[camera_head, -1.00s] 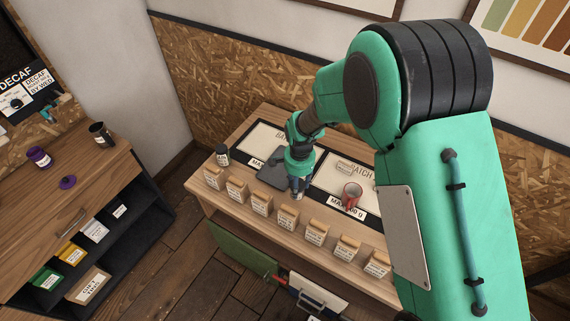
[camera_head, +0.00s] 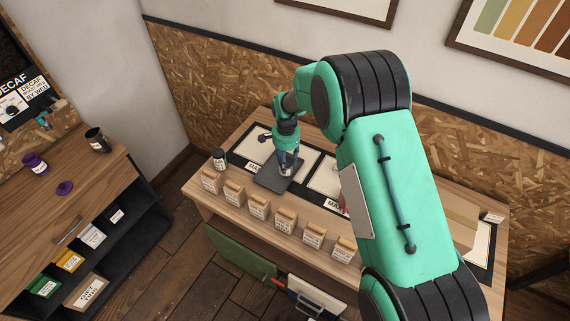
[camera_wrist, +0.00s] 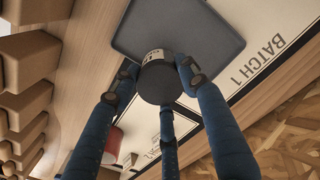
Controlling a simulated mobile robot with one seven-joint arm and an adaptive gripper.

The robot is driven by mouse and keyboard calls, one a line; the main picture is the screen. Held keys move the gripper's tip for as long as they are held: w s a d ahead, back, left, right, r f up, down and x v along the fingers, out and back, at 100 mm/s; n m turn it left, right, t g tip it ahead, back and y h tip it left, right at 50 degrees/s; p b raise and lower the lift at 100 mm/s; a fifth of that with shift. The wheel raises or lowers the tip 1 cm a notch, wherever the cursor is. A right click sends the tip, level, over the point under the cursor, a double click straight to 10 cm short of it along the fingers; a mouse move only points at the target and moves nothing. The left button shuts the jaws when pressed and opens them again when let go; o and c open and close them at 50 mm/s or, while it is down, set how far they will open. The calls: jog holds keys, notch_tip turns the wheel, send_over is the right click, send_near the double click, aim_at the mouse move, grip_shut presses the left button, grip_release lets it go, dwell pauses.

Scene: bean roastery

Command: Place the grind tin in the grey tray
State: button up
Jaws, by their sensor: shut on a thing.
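My gripper (camera_head: 287,170) has its fingers closed around the grind tin (camera_wrist: 161,82), a small dark tin with a pale label, held in the middle of the wrist view. In the head view the tin is mostly hidden by the fingers. The grey tray (camera_head: 268,183) lies flat on the wooden counter, directly under and beside my gripper. In the wrist view the tray (camera_wrist: 200,28) shows behind the tin, which overlaps its near edge. I cannot tell whether the tin touches the tray.
A dark labelled jar (camera_head: 219,160) stands left of the tray. Several labelled tan bags (camera_head: 259,206) line the counter's front edge. A red mug (camera_wrist: 113,143) stands on the counter, mostly hidden behind my arm in the head view. A printed batch mat (camera_wrist: 278,55) lies beside the tray.

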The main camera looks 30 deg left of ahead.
jog(key=shift+w+a+f, duration=0.1)
jog(key=shift+w+a, duration=0.55)
jog(key=shift+f, duration=1.75)
jog(key=shift+f, duration=0.1)
jog(key=o, duration=1.2)
notch_tip(320, 180, up, 12)
jog(key=shift+r, duration=0.15)
